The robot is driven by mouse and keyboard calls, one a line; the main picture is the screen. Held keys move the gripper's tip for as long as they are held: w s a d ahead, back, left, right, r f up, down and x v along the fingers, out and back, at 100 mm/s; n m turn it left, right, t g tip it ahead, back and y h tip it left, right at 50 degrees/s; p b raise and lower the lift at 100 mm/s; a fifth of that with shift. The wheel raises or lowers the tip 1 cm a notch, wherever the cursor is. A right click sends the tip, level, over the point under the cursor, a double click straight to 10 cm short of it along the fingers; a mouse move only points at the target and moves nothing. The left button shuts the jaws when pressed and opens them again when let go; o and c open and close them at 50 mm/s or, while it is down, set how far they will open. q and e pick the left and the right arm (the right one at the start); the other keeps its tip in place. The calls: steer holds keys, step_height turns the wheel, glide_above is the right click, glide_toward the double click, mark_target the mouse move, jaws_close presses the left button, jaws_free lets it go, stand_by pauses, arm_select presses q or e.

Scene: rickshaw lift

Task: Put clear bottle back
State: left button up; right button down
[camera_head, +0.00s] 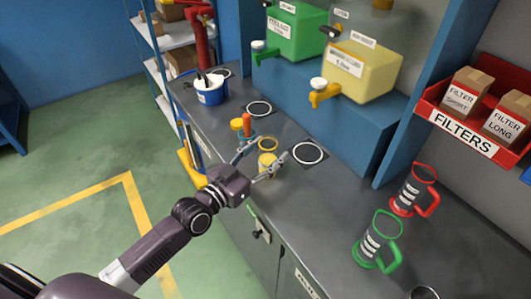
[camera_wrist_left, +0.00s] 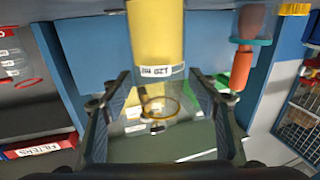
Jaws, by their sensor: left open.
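A small bottle with yellow contents or a yellow body (camera_head: 267,161) stands on the grey counter (camera_head: 330,200). My left gripper (camera_head: 264,157) is at it, with its open fingers on either side. In the left wrist view the yellow, labelled body (camera_wrist_left: 157,35) shows beyond and between the two spread fingers of the left gripper (camera_wrist_left: 160,100). I cannot tell whether a finger touches it. Whether it is the clear bottle is not certain. My right gripper is not in view.
Ring marks (camera_head: 310,152) lie on the counter. An orange-handled tool (camera_head: 247,122) stands close behind the gripper. A blue pot (camera_head: 209,92) is farther left. Green (camera_head: 296,32) and yellow (camera_head: 362,70) dispensers stand behind. Red (camera_head: 413,190) and green (camera_head: 377,240) jugs stand right.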

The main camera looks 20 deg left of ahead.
arm_select(q)
steer(key=shift+r, duration=0.3)
steer(key=b+v, duration=0.2)
steer(key=v, duration=1)
steer(key=shift+s+f, duration=0.1)
steer(key=shift+f, duration=0.05)
